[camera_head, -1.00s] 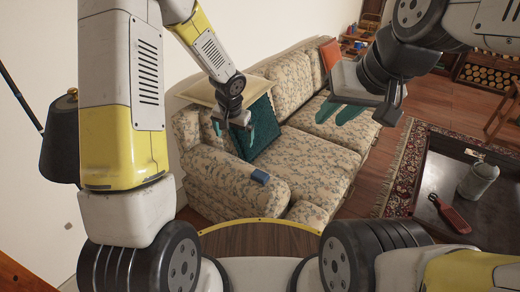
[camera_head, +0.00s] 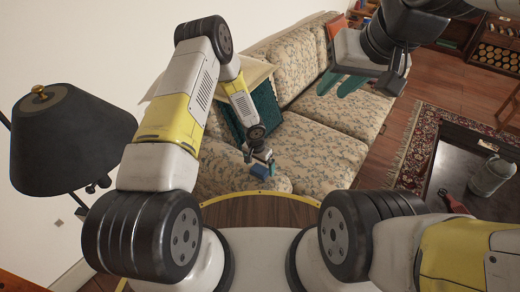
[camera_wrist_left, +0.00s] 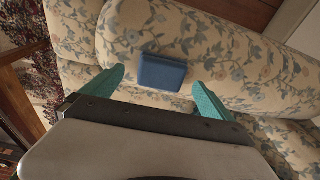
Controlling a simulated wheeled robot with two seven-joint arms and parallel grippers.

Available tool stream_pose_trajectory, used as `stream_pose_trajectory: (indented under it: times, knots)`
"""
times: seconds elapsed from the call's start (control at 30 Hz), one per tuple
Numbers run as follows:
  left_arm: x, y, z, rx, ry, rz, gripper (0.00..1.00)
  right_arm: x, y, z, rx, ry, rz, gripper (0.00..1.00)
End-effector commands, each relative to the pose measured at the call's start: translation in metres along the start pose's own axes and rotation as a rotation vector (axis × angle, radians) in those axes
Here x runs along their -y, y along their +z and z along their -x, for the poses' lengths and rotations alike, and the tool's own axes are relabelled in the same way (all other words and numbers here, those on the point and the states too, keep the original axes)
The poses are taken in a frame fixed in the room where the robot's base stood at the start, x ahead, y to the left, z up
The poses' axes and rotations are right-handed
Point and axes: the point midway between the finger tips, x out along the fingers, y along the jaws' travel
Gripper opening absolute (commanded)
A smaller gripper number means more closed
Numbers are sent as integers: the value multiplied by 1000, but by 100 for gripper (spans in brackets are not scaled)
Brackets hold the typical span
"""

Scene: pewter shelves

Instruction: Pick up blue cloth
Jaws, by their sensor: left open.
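The blue cloth (camera_head: 261,171) is a small folded block on the floral sofa's near arm. In the left wrist view the blue cloth (camera_wrist_left: 162,72) lies ahead of and between two teal fingertips, apart from both. My left gripper (camera_head: 262,158) is just above and behind the cloth in the head view. It is open and empty, and its fingers (camera_wrist_left: 158,92) are spread in the left wrist view. My right gripper (camera_head: 350,84) is raised at the upper right, with its teal fingers apart and nothing between them.
The floral sofa (camera_head: 325,110) has a dark teal cushion (camera_head: 264,100) near the left arm. A black lamp (camera_head: 65,140) stands at the left. A dark table (camera_head: 455,180) with a grey jug (camera_head: 490,176) and a red object (camera_head: 452,201) is at the right.

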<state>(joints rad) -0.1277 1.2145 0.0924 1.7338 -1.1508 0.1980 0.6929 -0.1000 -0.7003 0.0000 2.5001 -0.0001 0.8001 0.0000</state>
Motion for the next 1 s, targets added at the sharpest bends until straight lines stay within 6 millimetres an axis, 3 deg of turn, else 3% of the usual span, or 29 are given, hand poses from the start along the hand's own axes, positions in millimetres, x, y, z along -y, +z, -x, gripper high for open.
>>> stream_pose_trajectory:
  times: [0.2, 0.47, 0.8, 1.0]
  knots:
    - [2, 0, -28, 1, 0, 1, 98, 0, 0, 0, 0, 0, 0, 29]
    - [2, 0, -30, 0, 0, 1, 98, 0, 0, 0, 0, 0, 0, 29]
    - [2, 0, -30, 0, 0, 1, 33, 0, 0, 0, 0, 0, 0, 29]
    - [2, -1, -30, 0, 0, 1, 33, 0, 0, 0, 0, 0, 0, 29]
